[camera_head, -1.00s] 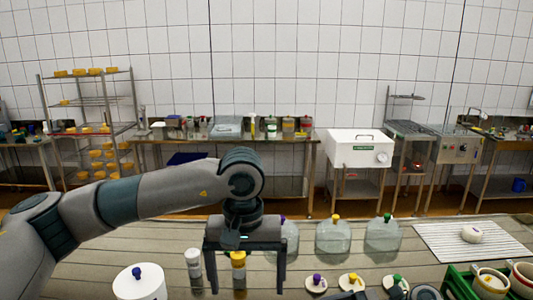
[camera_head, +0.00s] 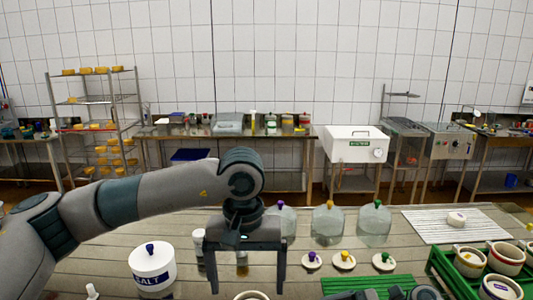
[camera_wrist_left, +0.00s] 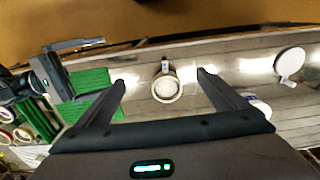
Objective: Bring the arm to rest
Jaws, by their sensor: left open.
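My left gripper (camera_head: 246,270) hangs fingers-down over the wooden table, at the end of my left arm. Its two fingers are wide apart with nothing held between them. In the left wrist view the open left gripper (camera_wrist_left: 162,80) shows too, with a round cream mould (camera_wrist_left: 165,90) in the gap between the fingers, below them.
A white salt tub (camera_head: 152,265) stands left of the gripper. Clear domes (camera_head: 328,228) with coloured knobs stand right of it, and small knobbed lids (camera_head: 343,261) lie before them. A green crate (camera_head: 443,268) with moulds is at right, near a white ribbed mat (camera_head: 430,226).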

